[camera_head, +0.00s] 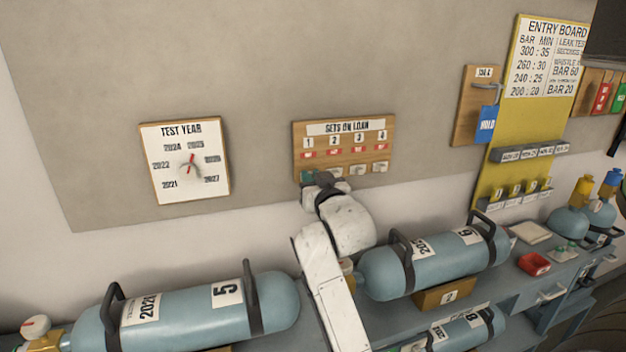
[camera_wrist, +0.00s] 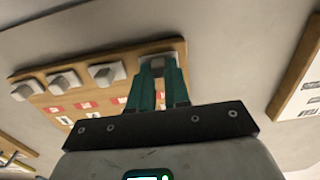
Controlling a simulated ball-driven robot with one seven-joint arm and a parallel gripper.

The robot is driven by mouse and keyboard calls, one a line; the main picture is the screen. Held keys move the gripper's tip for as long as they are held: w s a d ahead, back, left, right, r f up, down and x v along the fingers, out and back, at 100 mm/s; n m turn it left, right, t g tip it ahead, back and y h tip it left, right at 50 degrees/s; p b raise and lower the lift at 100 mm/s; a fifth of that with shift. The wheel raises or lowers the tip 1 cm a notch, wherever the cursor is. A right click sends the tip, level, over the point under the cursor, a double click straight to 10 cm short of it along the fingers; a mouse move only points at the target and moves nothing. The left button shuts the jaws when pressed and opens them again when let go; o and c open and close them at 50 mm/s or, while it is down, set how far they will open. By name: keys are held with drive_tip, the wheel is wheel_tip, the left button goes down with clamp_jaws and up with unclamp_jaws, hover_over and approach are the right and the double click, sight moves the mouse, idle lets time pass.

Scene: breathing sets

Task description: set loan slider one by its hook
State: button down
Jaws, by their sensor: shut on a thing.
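The loan board (camera_head: 385,138), headed "SETS ON LOAN", hangs on the wall with columns 1 to 4, each with a red label. Pale grey slider knobs sit in a row along its lower edge. My gripper (camera_head: 308,175) is at the lower left, at column 1, and hides most of that knob. In the wrist view the board (camera_wrist: 65,95) looks turned over, and my gripper's green fingers (camera_wrist: 158,68) are shut on slider one (camera_wrist: 157,61), the row's rightmost knob there. The other knobs (camera_wrist: 107,73) stand clear of the fingers. I see no hook at slider one.
A test year dial (camera_head: 186,162) hangs left of the loan board and also edges into the wrist view (camera_wrist: 303,90). Blue cylinders (camera_head: 190,310) lie on the bench below my arm. A yellow entry board (camera_head: 515,110) stands at the right.

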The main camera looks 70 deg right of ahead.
sight(308, 151)
drive_tip(key=shift+r, duration=0.1)
wheel_tip(308, 151, up, 6)
drive_tip(key=p, duration=0.4)
drive_tip(key=shift+f, duration=0.2)
drive_tip(key=c, duration=1.1)
unclamp_jaws()
drive_tip(key=shift+f, duration=0.1)
drive_tip(key=shift+a, duration=0.1)
drive_tip(key=shift+s+a, duration=0.25)
drive_tip(key=b+v, duration=0.2)
drive_tip(key=v, duration=0.8)
drive_tip(key=shift+s, duration=0.1)
